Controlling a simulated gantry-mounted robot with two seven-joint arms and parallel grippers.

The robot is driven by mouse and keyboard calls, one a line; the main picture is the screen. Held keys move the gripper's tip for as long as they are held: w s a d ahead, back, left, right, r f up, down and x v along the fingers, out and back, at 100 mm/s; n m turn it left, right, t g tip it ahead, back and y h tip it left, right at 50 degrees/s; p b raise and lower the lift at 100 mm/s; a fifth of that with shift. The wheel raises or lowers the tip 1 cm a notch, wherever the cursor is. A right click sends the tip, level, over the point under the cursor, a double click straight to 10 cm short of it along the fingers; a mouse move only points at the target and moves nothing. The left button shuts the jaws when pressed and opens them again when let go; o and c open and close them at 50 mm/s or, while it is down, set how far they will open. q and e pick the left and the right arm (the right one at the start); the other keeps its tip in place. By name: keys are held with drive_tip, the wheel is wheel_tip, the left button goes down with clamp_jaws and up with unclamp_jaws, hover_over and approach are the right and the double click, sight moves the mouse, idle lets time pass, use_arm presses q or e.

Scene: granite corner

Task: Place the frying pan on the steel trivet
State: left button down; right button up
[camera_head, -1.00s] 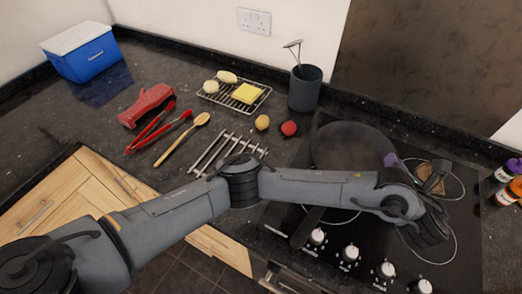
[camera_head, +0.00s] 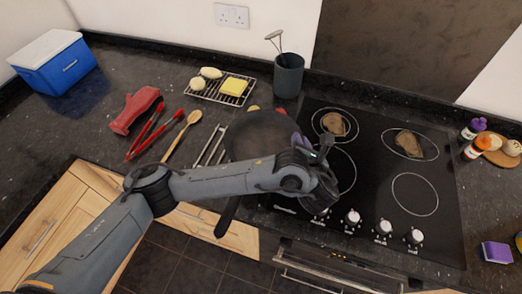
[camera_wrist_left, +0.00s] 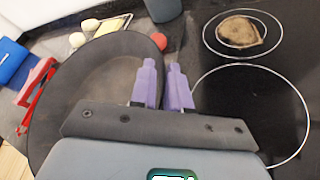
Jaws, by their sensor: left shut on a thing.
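The dark frying pan (camera_head: 262,132) is over the right part of the steel trivet (camera_head: 208,150), left of the hob. Its handle (camera_head: 228,214) points toward the counter's front edge. My left gripper (camera_head: 301,143) is shut on the pan's right side; the purple fingertips (camera_wrist_left: 164,86) are at its rim in the left wrist view, where the pan (camera_wrist_left: 92,82) fills the left. I cannot tell whether the pan touches the trivet. The pan hides much of the trivet, and my arm crosses in front of the handle. My right gripper is not in view.
The black hob (camera_head: 372,165) has two brown flat pieces on its rear rings. A wire rack (camera_head: 212,92) with food and a utensil pot (camera_head: 288,76) stand behind. Red tongs (camera_head: 150,135), a wooden spoon (camera_head: 180,133) and a red mitt (camera_head: 136,110) lie left.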

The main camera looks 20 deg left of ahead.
sight(268, 142)
use_arm(q)
drive_tip(key=a+f+b, duration=0.1)
drive_tip(key=a+b, duration=0.1)
drive_tip(key=a, duration=0.1)
drive_tip(key=a+f+b, duration=0.1)
drive_tip(key=a+f, duration=0.1)
drive_tip(key=a, duration=0.1)
drive_tip(key=w+a+f+b, duration=0.1)
drive_tip(key=a+f+b, duration=0.1)
drive_tip(key=shift+a+f+b, duration=0.2)
drive_tip(key=shift+a+b, duration=0.1)
drive_tip(key=shift+a, duration=0.4)
wheel_tip(268, 142, down, 4)
drive_tip(key=b, duration=0.4)
drive_tip(key=shift+f, duration=0.1)
drive_tip(key=c, duration=1.1)
unclamp_jaws()
